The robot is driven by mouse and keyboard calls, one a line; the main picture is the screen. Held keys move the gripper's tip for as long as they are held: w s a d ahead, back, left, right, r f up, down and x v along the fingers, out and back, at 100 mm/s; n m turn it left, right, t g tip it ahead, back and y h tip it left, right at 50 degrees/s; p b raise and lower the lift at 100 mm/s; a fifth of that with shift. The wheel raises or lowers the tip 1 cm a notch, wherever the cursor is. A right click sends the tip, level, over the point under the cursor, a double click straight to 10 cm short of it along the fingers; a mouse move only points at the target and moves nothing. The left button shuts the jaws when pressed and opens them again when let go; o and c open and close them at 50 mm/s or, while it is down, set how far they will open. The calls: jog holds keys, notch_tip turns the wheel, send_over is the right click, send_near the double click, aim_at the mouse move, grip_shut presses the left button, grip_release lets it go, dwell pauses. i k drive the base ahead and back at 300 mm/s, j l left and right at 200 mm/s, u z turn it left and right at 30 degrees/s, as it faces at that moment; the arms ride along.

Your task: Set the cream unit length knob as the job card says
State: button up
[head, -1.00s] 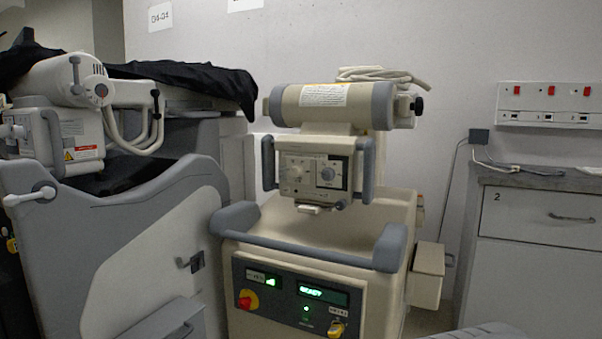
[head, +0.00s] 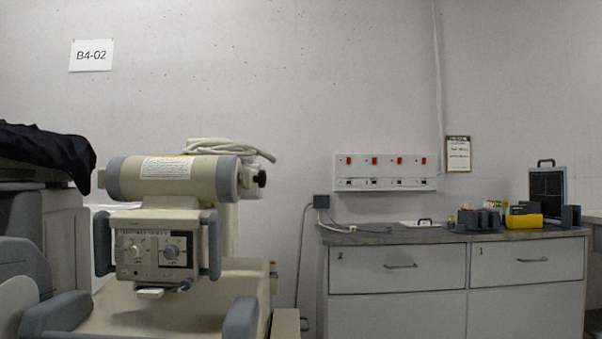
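The cream unit (head: 190,224) stands at the left of the head view, with a cream and grey cylinder on top. Its front panel carries two round knobs, a pale left knob (head: 134,252) and a grey right knob (head: 171,251). The panel lettering is too small to read, so I cannot tell which is the length knob or where it points. A framed card (head: 458,154) hangs on the back wall above the counter; its text is too small to read. My gripper is not in view.
A grey unit partly under black cloth (head: 52,150) stands at the far left. A drawer counter (head: 394,237) at the right holds a yellow and black item (head: 523,216) and a dark panel (head: 547,190). A wall strip with red switches (head: 385,172) is above it. A sign (head: 91,55) reads B4-02.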

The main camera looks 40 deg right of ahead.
aim_at(171, 251)
jog(key=z, duration=2.15)
jog(key=u, duration=1.65)
jog(key=i+l+u, duration=0.25)
jog(key=u, duration=0.25)
jog(key=k+l+u, duration=0.1)
jog(key=i+z, duration=0.1)
jog(key=i, duration=0.05)
